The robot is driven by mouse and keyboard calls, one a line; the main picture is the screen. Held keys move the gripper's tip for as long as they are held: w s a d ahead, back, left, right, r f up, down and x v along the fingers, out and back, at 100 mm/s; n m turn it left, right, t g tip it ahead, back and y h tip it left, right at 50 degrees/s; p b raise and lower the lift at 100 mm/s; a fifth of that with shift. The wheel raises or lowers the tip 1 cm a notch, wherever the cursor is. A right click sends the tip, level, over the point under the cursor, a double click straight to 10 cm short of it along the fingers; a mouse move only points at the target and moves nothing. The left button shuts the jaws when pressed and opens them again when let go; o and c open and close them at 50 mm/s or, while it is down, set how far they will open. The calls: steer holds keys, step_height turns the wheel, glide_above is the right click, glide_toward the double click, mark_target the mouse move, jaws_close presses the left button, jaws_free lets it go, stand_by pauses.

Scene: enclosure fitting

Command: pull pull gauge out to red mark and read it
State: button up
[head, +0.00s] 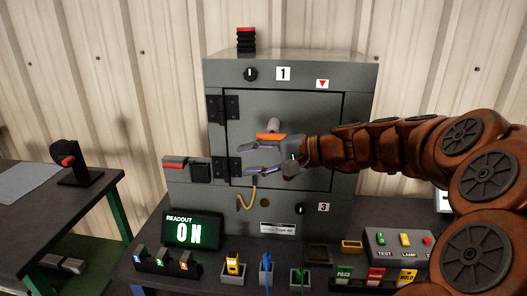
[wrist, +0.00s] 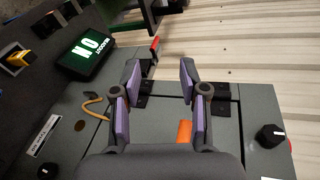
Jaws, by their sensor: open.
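My gripper (head: 253,159) is open and empty in front of the grey cabinet's door (head: 308,118). In the wrist view its purple-padded fingers (wrist: 160,80) point toward the hinge side, with nothing between them. An orange piece (head: 270,136) with a grey cylinder (head: 272,126) above it shows on the door, just above the fingers; the orange part also shows in the wrist view (wrist: 184,132). The green-lit readout (head: 193,231) shows "0 N". A black stand with a red part (head: 68,161) is on the left table. I cannot tell which thing is the pull gauge; no red mark is clear.
The cabinet carries knobs and a yellow cord (head: 248,198). Small coloured holders (head: 233,268), a button box (head: 402,245) and PASS/HOLD blocks (head: 376,275) crowd the bench front. A black-red stack (head: 246,40) stands on top. A gap separates the left table (head: 40,215).

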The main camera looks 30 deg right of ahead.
mark_target(273, 137)
steer(key=d+r+m+t+h+b, duration=0.2)
steer(key=d+m+t, duration=0.15)
steer(key=d, duration=0.75)
steer(key=shift+n+t, duration=0.25)
steer(key=shift+n, duration=0.1)
steer(key=shift+a+p+x, duration=0.2)
steer(key=shift+p+x, duration=0.15)
steer(key=shift+x, duration=3.35)
steer(key=shift+s, duration=0.1)
jaws_close()
